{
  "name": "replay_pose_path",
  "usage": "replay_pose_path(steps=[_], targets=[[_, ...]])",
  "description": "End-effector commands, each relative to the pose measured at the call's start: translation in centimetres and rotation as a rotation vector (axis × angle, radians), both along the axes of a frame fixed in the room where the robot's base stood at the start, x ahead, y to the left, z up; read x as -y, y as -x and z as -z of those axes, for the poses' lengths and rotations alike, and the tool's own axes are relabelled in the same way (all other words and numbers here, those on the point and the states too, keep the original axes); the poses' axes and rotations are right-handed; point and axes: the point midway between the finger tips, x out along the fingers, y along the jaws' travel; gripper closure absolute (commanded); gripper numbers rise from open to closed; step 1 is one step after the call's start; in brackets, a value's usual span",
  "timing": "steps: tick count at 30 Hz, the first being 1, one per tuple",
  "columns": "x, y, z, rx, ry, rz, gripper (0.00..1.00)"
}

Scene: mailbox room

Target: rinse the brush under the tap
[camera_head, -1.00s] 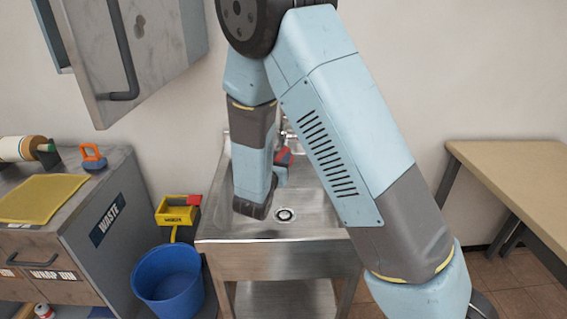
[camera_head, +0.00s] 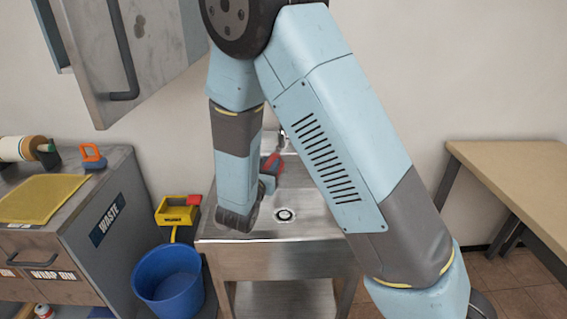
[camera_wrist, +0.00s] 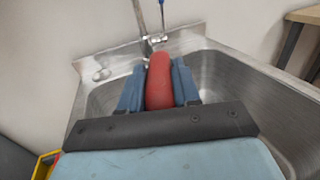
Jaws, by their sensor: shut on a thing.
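The brush shows as a red, rounded piece (camera_wrist: 159,82) between the two blue fingers of my gripper (camera_wrist: 158,88) in the wrist view. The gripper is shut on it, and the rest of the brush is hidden. In the head view the red piece (camera_head: 273,162) shows beside my forearm, over the sink. The metal tap (camera_wrist: 149,44) stands at the back of the sink, beyond the brush in the wrist view. In the head view the tap (camera_head: 283,141) is partly hidden by my arm. I cannot tell whether water runs.
The steel sink (camera_head: 315,215) has a round drain (camera_head: 285,214). A blue bucket (camera_head: 168,284) and a yellow wringer (camera_head: 177,212) stand left of it. A grey cabinet (camera_head: 100,218) is at far left, a wooden table (camera_head: 515,175) at right. A wall cabinet (camera_head: 150,45) hangs upper left.

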Motion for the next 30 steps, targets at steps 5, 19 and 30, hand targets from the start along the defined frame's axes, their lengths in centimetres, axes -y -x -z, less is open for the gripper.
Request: replay_pose_path(steps=[5,19,30], targets=[[-0.8,0.9,0.0,0.001,-0.001,0.0,1.0],[-1.9,2.2,0.0,0.001,-0.001,0.001,1.0],[-1.9,2.2,0.0,0.001,-0.001,0.001,1.0]])
